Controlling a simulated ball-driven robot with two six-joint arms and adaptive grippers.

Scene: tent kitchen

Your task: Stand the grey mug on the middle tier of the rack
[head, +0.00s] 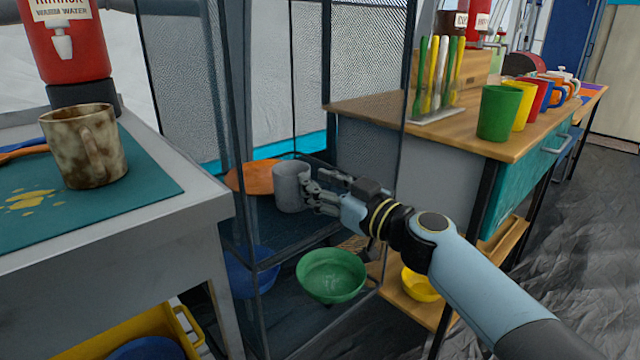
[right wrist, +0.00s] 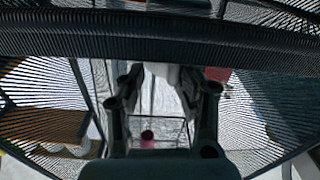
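The grey mug (head: 291,188) stands upright in the dark mesh rack (head: 268,232), on what looks like its middle tier, beside an orange plate (head: 250,178). My right gripper (head: 318,186) reaches in from the right at the mug's right side. Its fingers are spread apart, and one overlaps the mug's edge in the picture; contact is unclear. In the right wrist view the two fingers (right wrist: 163,80) are also apart, with something pale between their tips. The mug's handle cannot be made out. My left gripper is not in view.
A green bowl (head: 331,275) and blue bowl (head: 251,270) sit lower in the rack. Mesh panels and posts stand close around my right arm. A brown-stained mug (head: 84,146) is on the left counter. Coloured mugs, including a green one (head: 499,112), line the right counter (head: 420,125).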

